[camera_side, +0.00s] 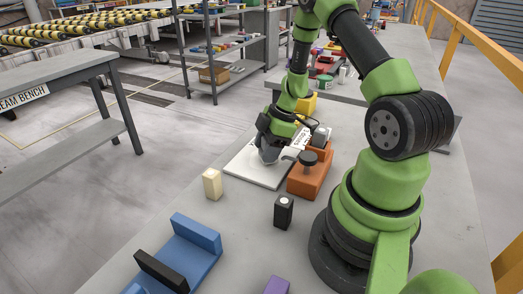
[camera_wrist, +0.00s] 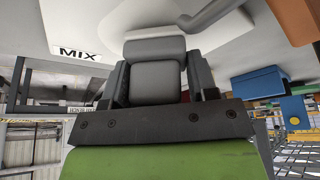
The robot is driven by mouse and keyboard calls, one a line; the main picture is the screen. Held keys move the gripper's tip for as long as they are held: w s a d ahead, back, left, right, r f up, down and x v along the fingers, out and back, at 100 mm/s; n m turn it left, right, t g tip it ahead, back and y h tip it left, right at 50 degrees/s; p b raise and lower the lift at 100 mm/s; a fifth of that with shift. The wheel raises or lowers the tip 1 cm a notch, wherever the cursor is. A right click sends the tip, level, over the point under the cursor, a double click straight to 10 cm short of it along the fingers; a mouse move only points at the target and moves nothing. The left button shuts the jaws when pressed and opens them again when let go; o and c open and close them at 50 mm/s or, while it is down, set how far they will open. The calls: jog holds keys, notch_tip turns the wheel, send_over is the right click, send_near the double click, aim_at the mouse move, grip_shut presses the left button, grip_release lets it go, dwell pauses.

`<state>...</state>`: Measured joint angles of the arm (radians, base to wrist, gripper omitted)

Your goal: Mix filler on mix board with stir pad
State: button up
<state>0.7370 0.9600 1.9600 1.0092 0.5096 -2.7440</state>
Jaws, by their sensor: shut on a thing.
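The white mix board (camera_side: 243,167) lies flat on the grey bench top in the side view. My gripper (camera_side: 269,146) is low over the board's right part, pointing down. It is shut on the grey stir pad (camera_side: 269,155), which is at or just above the board; contact cannot be told. In the wrist view the pad (camera_wrist: 155,80) sits between the dark fingers of my gripper (camera_wrist: 157,88). The board's MIX label (camera_wrist: 80,53) shows at the left there. A grey curved shape (camera_wrist: 213,14) shows at the top; whether it is filler is unclear.
An orange block (camera_side: 309,180) with a black knob stands close right of the board. A cream block (camera_side: 212,184) and a black block (camera_side: 284,211) stand nearer. A blue holder (camera_side: 192,250) and purple block (camera_side: 277,285) are at the front. A yellow block (camera_side: 305,103) is behind.

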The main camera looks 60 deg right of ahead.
jog(key=shift+s+d+f, duration=0.15)
jog(key=shift+s+d, duration=0.05)
jog(key=shift+d, duration=0.4)
jog(key=shift+s+d+f, duration=0.1)
jog(key=shift+s+d, duration=0.05)
jog(key=shift+d, duration=0.45)
jog(key=shift+c, duration=1)
jog(key=shift+w+d+r, duration=0.15)
jog(key=shift+d+r, duration=0.05)
jog(key=shift+d, duration=0.7)
jog(key=shift+a+r, duration=0.1)
jog(key=shift+r, duration=2.9)
jog(key=shift+r, duration=1.5)
